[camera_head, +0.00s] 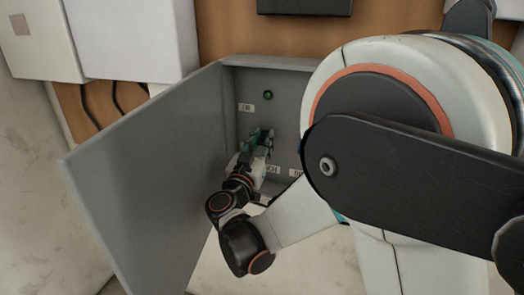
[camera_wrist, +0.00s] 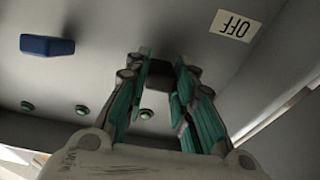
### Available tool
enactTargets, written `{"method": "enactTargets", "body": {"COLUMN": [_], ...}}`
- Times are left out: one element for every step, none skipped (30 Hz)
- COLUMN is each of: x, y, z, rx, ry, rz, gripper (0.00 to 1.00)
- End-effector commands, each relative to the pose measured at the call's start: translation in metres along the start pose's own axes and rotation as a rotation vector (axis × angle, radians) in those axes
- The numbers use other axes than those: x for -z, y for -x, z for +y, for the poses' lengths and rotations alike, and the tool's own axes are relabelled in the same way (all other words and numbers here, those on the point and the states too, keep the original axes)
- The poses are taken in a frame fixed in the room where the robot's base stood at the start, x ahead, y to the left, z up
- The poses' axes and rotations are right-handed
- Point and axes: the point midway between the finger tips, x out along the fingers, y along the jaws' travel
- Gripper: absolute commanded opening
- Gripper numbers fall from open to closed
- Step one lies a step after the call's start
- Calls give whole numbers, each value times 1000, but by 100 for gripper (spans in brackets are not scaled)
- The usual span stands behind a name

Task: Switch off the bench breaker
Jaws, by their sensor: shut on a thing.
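The grey breaker cabinet (camera_head: 288,88) stands open on the wall, and my gripper (camera_head: 262,138) reaches inside it. In the wrist view my gripper (camera_wrist: 161,62) has its teal-padded fingers on either side of a small dark block (camera_wrist: 158,80), apparently the breaker handle, and is shut on it. The block is partly hidden between the fingers. An upside-down OFF label (camera_wrist: 236,25) is on the panel to the right of the fingertips.
The cabinet door (camera_head: 140,165) stands open on the left. A blue handle (camera_wrist: 47,45) is left of the fingers, with several green lamps (camera_wrist: 82,111) below. My arm hides the cabinet's right side. White boxes (camera_head: 130,40) hang at upper left.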

Motion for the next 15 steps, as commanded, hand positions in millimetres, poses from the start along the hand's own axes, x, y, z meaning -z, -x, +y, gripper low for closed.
{"method": "enactTargets", "body": {"x": [-7,-8,-9,-10,-10,-11,-12,-12,-13,-13,-13,-13,-13,-13,-12], "y": [1,0,0,0,0,0,0,0,0,0,0,-1,-1,-1,-1], "z": [0,0,0,0,0,0,0,0,0,0,0,0,0,0,0], "rx": [-1,-1,-1,-1,-1,-1,-1,-2,-2,-2,-2,-1,-1,0,0], "ry": [1,1,1,2,1,1,1,1,1,1,1,1,0,1,1], "rz": [25,40,62,79,94,116,133,149,169,183,195,210,220,228,235], "gripper": [0,0,0,0,0,0,0,0,0,0,0,0,0,0,0]}}
